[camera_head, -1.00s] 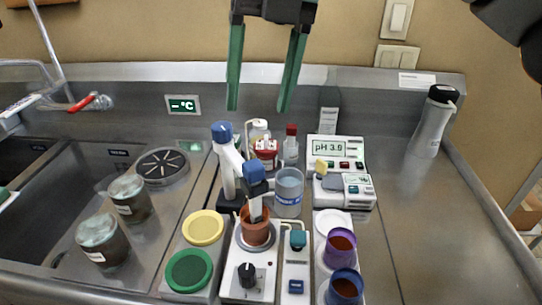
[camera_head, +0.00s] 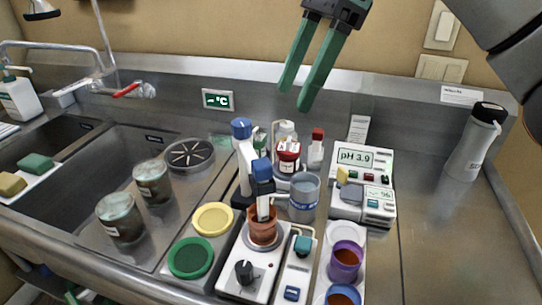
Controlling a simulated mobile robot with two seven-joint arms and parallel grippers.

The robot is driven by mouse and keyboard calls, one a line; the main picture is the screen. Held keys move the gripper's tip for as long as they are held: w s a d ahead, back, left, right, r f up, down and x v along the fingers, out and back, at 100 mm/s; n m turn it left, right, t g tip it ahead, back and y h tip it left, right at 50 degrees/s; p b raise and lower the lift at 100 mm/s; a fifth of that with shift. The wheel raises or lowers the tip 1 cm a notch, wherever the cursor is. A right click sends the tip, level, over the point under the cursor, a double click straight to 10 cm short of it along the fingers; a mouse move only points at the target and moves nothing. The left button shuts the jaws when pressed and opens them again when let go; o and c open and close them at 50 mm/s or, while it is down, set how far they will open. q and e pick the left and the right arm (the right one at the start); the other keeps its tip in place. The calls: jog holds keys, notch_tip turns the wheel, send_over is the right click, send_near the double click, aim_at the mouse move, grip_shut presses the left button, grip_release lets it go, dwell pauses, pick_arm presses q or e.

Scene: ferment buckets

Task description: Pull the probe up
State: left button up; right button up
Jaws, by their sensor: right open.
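My right gripper (camera_head: 296,97), with green fingers, is open and empty. In the picture it is above and a little right of the probe, clear of it. My left gripper is not in view.
A pH meter (camera_head: 364,162) is to the right. Purple (camera_head: 345,262) and blue cups stand front right. Jars (camera_head: 121,219) stand left.

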aim_at(264, 162)
jog(key=b+x, duration=0.2)
jog(key=x, duration=1)
jog(key=shift+f, duration=0.1)
grip_shut()
dwell(1.0)
